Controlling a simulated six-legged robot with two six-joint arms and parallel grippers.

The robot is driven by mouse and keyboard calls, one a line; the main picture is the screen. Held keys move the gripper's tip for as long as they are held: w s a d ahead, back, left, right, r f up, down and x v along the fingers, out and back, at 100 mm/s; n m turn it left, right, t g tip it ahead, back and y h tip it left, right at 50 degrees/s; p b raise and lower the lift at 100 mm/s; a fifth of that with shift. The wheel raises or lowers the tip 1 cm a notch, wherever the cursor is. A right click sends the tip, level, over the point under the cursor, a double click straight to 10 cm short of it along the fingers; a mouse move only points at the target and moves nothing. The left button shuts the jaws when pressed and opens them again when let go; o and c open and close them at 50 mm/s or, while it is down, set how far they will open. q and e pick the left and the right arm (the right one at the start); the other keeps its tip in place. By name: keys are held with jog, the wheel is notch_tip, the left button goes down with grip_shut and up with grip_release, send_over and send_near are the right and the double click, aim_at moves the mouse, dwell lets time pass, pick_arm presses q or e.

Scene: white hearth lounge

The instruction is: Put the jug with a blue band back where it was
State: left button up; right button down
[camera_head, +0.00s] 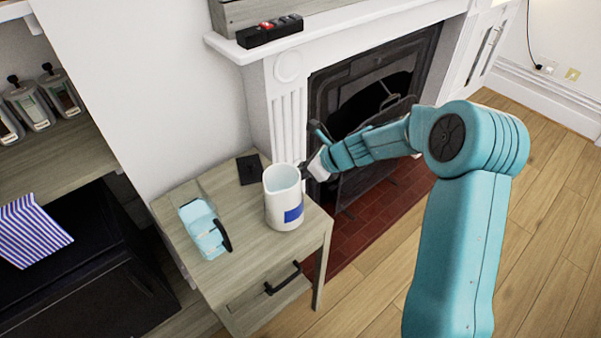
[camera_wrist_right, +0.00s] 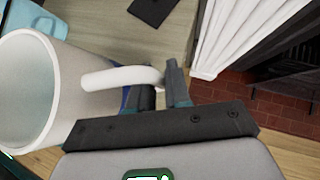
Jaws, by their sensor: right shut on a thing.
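The white jug (camera_head: 283,203) with a blue band (camera_head: 293,214) is upright over the front right part of the small wooden side table (camera_head: 240,275). I cannot tell whether its base touches the tabletop. My right gripper (camera_head: 310,170) comes in from the right and is shut on the jug's handle. In the right wrist view the jug (camera_wrist_right: 60,90) is at the left, its open mouth facing left, and its handle (camera_wrist_right: 115,78) reaches between the fingers of my right gripper (camera_wrist_right: 162,85). My left gripper is not in view.
A light-blue item (camera_head: 203,225) with a dark handle stands left of the jug on the table. A flat black object (camera_head: 250,169) lies behind. The white fireplace (camera_head: 290,110) stands behind right. Shelves with jars (camera_head: 40,105) and a striped cloth (camera_head: 30,230) are at left.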

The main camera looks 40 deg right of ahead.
jog(key=shift+r, duration=0.1)
jog(key=shift+w, duration=0.1)
jog(key=c, duration=1.1)
grip_release()
jog(key=shift+f, duration=0.2)
jog(key=shift+r, duration=0.3)
jog(key=p+v, duration=0.1)
jog(key=v, duration=1.1)
jog(key=shift+f+p, duration=0.15)
jog(key=shift+p, duration=0.2)
jog(key=shift+d, duration=0.1)
